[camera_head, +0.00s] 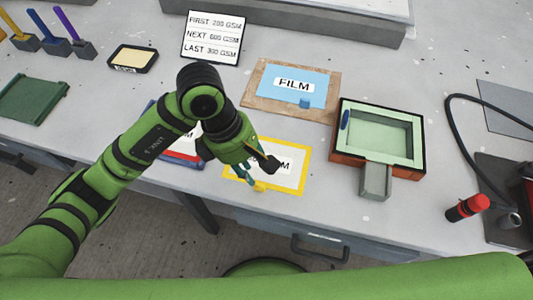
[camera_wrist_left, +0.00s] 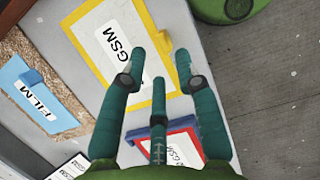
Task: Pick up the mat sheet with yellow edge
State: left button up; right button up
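The mat sheet with yellow edge (camera_head: 291,168) lies flat near the table's front edge, white with a "GSM" label and a small yellow tab (camera_head: 259,186) on its front side. My left gripper (camera_head: 257,168) is over its left part and hides some of the label. In the left wrist view the sheet (camera_wrist_left: 88,28) is beyond the fingers. My left gripper (camera_wrist_left: 159,66) is open and empty there, teal fingers spread, with the yellow tab (camera_wrist_left: 163,42) showing between the tips. Whether the fingers touch the sheet is unclear. My right gripper is out of view.
A red-edged sheet (camera_wrist_left: 183,148) lies beside it, partly hidden by my arm in the head view. A blue film (camera_head: 272,82) on a wooden board is behind. A green-lined mould (camera_head: 379,105) stands to the right. A drawer handle (camera_head: 320,252) is below the table edge.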

aim_at(259, 182)
pick_arm(q)
jog(key=shift+w+a+f, duration=0.1)
jog(key=shift+a+f, duration=0.1)
jog(key=shift+f, duration=0.15)
jog(key=p+x, duration=0.2)
jog(key=x, duration=0.3)
jog(key=shift+d+f, duration=0.1)
jog(key=shift+f, duration=0.1)
jog(key=shift+d+f, duration=0.1)
jog(key=shift+f, duration=0.35)
grip_shut()
